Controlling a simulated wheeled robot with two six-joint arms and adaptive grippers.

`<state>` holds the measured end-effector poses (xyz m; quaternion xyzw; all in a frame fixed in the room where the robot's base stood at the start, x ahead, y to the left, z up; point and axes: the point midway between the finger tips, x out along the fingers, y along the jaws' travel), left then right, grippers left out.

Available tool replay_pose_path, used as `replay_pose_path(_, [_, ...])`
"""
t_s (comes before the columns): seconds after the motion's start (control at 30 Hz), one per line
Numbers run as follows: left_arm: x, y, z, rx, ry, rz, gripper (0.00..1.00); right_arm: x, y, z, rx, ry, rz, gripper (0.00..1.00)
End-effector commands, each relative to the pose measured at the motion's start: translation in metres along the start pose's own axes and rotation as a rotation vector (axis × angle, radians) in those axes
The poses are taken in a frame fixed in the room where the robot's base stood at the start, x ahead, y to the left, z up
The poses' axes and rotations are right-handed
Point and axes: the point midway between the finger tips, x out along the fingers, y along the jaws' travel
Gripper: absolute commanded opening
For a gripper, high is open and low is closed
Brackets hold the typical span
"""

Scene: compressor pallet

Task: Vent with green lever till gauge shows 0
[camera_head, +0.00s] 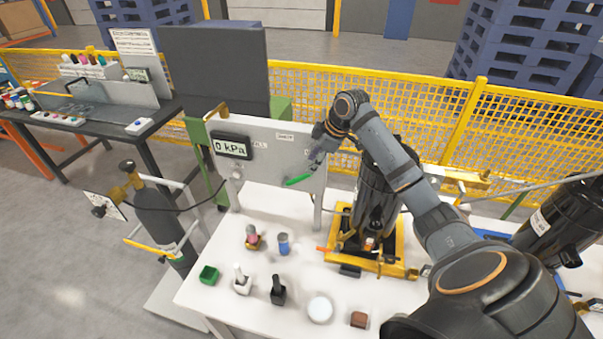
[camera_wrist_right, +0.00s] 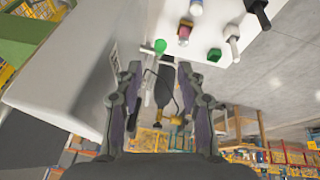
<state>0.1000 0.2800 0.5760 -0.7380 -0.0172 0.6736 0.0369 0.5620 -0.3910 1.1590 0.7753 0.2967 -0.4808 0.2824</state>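The gauge (camera_head: 231,146) on the white panel (camera_head: 265,150) reads 0 kPa. The green lever (camera_head: 299,180) sticks out low on the panel's right part, tilted slightly in the picture. My right gripper (camera_head: 317,160) is beside the panel, just above and right of the lever. In the right wrist view its two fingers (camera_wrist_right: 159,72) stand apart with nothing clearly held between them. A round green end (camera_wrist_right: 160,46), apparently the lever's, shows just beyond the fingertips; whether a finger touches it I cannot tell. My left gripper is not in view.
A black compressor (camera_head: 372,200) stands in a yellow frame (camera_head: 405,262) on the white table (camera_head: 215,300). A dark gas cylinder (camera_head: 158,220) stands left of the table.

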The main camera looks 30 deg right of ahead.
Motion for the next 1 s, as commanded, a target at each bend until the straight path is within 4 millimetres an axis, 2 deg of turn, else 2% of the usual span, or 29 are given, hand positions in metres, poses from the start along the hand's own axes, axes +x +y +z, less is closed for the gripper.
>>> replay_pose_path(0.27, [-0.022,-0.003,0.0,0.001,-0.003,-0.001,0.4,0.051,-0.002,-0.002,0.005,0.002,-0.007,0.39])
replay_pose_path(0.4, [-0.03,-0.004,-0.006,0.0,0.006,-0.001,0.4,0.078,-0.001,-0.002,0.004,0.002,-0.005,0.39])
replay_pose_path(0.5, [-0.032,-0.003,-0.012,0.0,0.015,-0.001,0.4,0.091,-0.001,-0.001,0.003,0.002,-0.003,0.39])
replay_pose_path(0.63, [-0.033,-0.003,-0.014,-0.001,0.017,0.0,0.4,0.099,-0.001,0.0,0.002,-0.001,-0.001,0.39])
replay_pose_path(0.87, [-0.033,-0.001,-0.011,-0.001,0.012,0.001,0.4,0.101,-0.001,0.0,0.001,0.0,0.0,0.39])
replay_pose_path(1.0, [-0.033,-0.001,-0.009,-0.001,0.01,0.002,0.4,0.101,-0.001,0.0,0.001,0.0,0.0,0.22])
